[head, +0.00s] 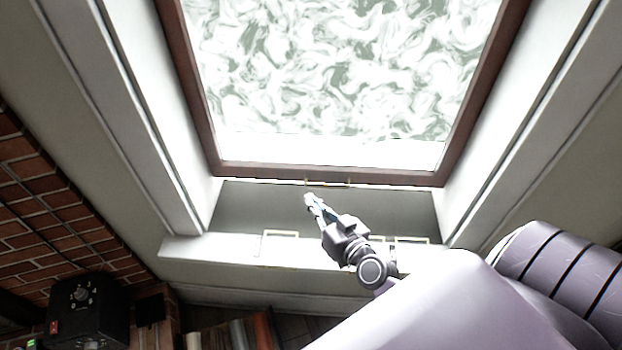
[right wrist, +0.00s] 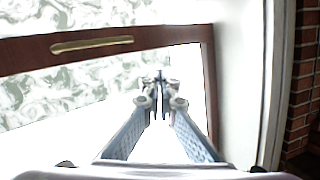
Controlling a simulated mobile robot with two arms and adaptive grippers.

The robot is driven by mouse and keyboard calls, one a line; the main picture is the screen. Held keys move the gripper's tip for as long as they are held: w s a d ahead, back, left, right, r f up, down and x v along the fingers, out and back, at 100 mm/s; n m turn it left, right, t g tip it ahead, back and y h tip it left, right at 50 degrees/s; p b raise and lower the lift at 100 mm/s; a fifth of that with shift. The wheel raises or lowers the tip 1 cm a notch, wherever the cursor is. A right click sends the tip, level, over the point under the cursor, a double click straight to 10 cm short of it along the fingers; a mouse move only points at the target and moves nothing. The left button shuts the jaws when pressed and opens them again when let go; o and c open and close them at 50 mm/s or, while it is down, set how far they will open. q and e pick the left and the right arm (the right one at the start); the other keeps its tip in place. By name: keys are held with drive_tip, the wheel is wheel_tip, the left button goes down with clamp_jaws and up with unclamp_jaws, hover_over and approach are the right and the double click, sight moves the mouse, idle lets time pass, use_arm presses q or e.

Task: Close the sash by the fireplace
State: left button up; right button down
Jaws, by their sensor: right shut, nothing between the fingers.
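The sash (head: 325,174) is a dark brown frame around swirl-patterned glass in the head view. A grey band shows between its bottom rail and the white sill (head: 210,248). A thin brass handle (head: 327,183) is on the bottom rail. It also shows in the right wrist view (right wrist: 92,44), left of my fingers. My right gripper (head: 310,199) is shut and empty, with its tips just below the handle in the head view. In the right wrist view my right gripper (right wrist: 158,82) points past the brown frame (right wrist: 150,37). I cannot tell whether it touches. My left gripper is out of view.
White side jambs flank the opening. Pale brass-coloured outlines (head: 280,233) show on the sill. A brick wall (head: 40,200) is at the left, with a black box with a dial (head: 85,310) and several books (head: 235,332) below.

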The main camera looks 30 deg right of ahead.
drive_tip(key=d+m+h, duration=0.2)
drive_tip(key=d, duration=0.2)
approach(306, 172)
drive_tip(key=w+d+r, duration=0.1)
drive_tip(key=w+r, duration=0.2)
drive_tip(key=w, duration=0.1)
drive_tip(key=f+b, duration=0.1)
drive_tip(key=w+f+b, duration=0.1)
drive_tip(key=shift+w+f+h, duration=0.1)
drive_tip(key=shift+f+h, duration=0.2)
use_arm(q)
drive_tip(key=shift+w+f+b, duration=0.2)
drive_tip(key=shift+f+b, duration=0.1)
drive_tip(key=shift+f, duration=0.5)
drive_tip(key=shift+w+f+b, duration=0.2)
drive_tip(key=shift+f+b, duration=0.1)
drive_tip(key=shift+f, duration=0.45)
use_arm(e)
drive_tip(key=shift+w+a+f, duration=0.1)
drive_tip(key=shift+a+f, duration=0.15)
drive_tip(key=shift+f, duration=0.6)
wheel_tip(306, 172, down, 7)
drive_tip(key=b, duration=0.5)
drive_tip(key=shift+f, duration=0.15)
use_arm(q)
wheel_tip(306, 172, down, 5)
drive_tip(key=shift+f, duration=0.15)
use_arm(e)
drive_tip(key=shift+a, duration=0.1)
drive_tip(key=shift+r, duration=0.25)
